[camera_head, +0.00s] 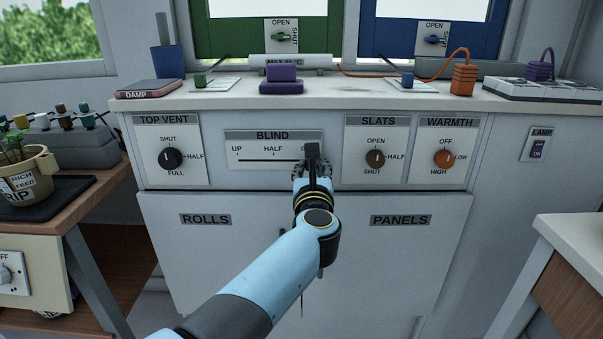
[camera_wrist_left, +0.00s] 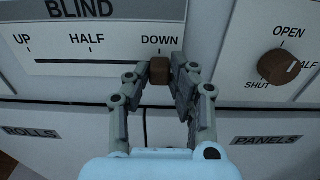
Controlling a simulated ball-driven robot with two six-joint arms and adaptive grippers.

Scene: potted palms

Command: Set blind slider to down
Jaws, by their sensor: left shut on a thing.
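The blind panel (camera_head: 273,136) is on the cabinet front, with a slot marked UP, HALF and DOWN from left to right. It also shows in the left wrist view (camera_wrist_left: 90,35). The blind slider's brown knob (camera_wrist_left: 160,71) is at the right end of the slot, directly below the DOWN mark. My left gripper (camera_wrist_left: 162,76) is shut on the knob, one finger at each side. My right gripper is not in view.
Right of the blind panel are the slats knob (camera_head: 375,158) and the orange warmth knob (camera_head: 444,158). The top vent knob (camera_head: 170,158) is to the left. A purple block (camera_head: 281,82) and an orange block (camera_head: 462,80) stand on the counter above.

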